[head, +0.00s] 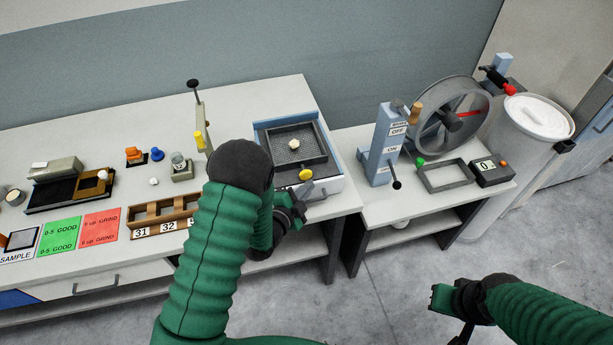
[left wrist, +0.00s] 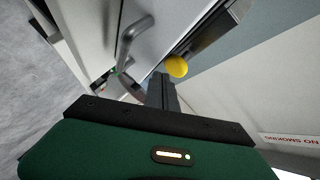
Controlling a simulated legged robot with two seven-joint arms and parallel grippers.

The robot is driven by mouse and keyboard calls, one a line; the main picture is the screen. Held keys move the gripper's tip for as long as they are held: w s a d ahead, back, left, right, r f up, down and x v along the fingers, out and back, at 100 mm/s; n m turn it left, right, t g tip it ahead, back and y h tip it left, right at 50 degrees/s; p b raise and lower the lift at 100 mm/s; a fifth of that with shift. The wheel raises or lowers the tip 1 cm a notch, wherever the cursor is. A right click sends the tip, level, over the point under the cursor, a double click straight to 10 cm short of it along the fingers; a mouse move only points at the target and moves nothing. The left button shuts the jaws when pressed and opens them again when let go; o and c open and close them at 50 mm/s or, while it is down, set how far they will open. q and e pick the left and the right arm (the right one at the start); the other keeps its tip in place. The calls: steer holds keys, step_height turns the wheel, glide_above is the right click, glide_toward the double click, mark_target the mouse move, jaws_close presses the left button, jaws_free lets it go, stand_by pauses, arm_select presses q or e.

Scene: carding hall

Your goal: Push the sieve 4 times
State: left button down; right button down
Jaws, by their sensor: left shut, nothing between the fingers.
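The sieve (head: 312,134) is a dark square frame with a mesh bottom, set in a white and blue housing on the bench. A small pale lump (head: 294,144) lies on its mesh. A yellow knob (head: 305,174) is at the sieve's front edge; it also shows in the left wrist view (left wrist: 177,66). My left gripper (head: 299,207) is shut and empty, just in front of and below the knob, beside the housing's front handle (left wrist: 130,42). Whether it touches the knob is unclear. My right gripper (head: 447,302) is over the floor at lower right; its fingers are hard to make out.
A wooden rack (head: 160,214) with numbered slots and green (head: 60,236) and red (head: 100,225) cards lie left of my left arm. A side table right of a gap carries an ON/OFF lever post (head: 384,145), a drum wheel (head: 449,118) and a counter (head: 490,168).

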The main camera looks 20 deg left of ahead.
arm_select(q)
steer(key=shift+s+d, duration=0.75)
steer(key=shift+s, duration=0.3)
steer(key=shift+s+d, duration=0.7)
steer(key=shift+s, duration=0.35)
stand_by(0.4)
stand_by(0.7)
